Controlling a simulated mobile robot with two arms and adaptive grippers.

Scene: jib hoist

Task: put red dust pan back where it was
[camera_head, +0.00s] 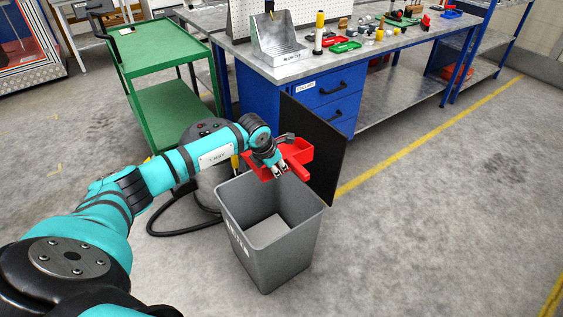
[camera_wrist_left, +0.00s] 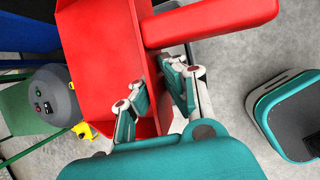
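The red dust pan (camera_head: 298,153) is in the air above the back rim of the grey bin (camera_head: 305,240), in front of a dark upright panel. My left gripper (camera_head: 281,170) is at the pan's near side, beside its handle. In the left wrist view the red pan (camera_wrist_left: 97,50) fills the upper left, with its handle toward the upper right. The fingers of the left gripper (camera_wrist_left: 155,90) straddle a pan wall, one inside and one outside, and look closed on it. The exact contact is partly hidden. My right gripper is in neither view.
The dark panel (camera_head: 318,150) stands close behind the bin. A grey vacuum (camera_head: 207,180) with a black hose stands left of it. A green cart (camera_head: 160,45) and a blue workbench (camera_head: 345,55) with tools are behind. The floor at right is clear.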

